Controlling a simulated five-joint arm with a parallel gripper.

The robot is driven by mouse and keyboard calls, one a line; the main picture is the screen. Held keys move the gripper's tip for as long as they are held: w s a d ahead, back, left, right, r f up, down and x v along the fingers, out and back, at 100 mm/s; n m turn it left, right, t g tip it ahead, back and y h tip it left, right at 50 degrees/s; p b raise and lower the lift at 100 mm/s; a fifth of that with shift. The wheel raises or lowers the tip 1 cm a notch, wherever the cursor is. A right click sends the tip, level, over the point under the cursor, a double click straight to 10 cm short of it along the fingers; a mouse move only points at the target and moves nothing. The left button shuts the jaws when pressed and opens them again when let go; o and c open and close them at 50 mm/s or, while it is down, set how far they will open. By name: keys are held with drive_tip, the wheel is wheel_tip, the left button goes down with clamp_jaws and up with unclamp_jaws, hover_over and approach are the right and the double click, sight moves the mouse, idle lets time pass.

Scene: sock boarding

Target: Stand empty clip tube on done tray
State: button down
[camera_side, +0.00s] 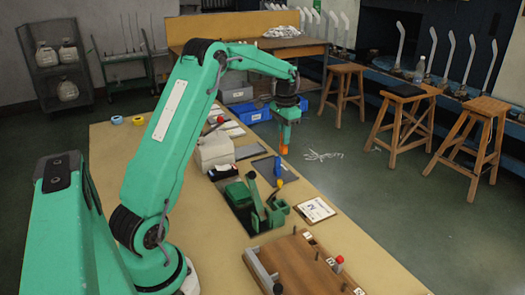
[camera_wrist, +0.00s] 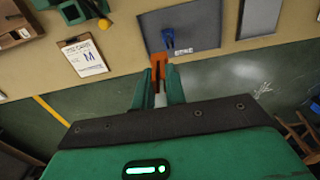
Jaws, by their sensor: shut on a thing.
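My gripper (camera_side: 284,143) is shut on an orange clip tube (camera_side: 284,151), which hangs below the fingers in the side view. In the wrist view the tube (camera_wrist: 159,64) sticks out between the green fingers of my gripper (camera_wrist: 159,84). The done tray (camera_wrist: 200,32) is a flat dark grey plate marked DONE; it also shows in the side view (camera_side: 263,165). A blue tube (camera_wrist: 168,37) is on it, and it looks upright in the side view (camera_side: 278,167). The orange tube appears held in the air, apart from the tray. Its inside is hidden.
A second dark plate (camera_wrist: 260,18) lies beside the tray. A clipboard with a card (camera_wrist: 85,60) and a green fixture (camera_side: 262,205) are on the other side. A wooden board with a red-topped post (camera_side: 315,272) is nearer the side camera. Much of the done tray is bare.

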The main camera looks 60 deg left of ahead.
drive_tip(key=a+f, duration=0.5)
drive_tip(key=a, duration=0.4)
drive_tip(key=shift+s+a+f, duration=0.25)
drive_tip(key=shift+s+f, duration=0.1)
drive_tip(key=shift+s, duration=0.1)
drive_tip(key=shift+f, duration=2)
drive_tip(key=shift+f, duration=0.1)
drive_tip(key=c, duration=1.4)
unclamp_jaws()
drive_tip(key=shift+c, duration=0.2)
wheel_tip(320, 180, up, 12)
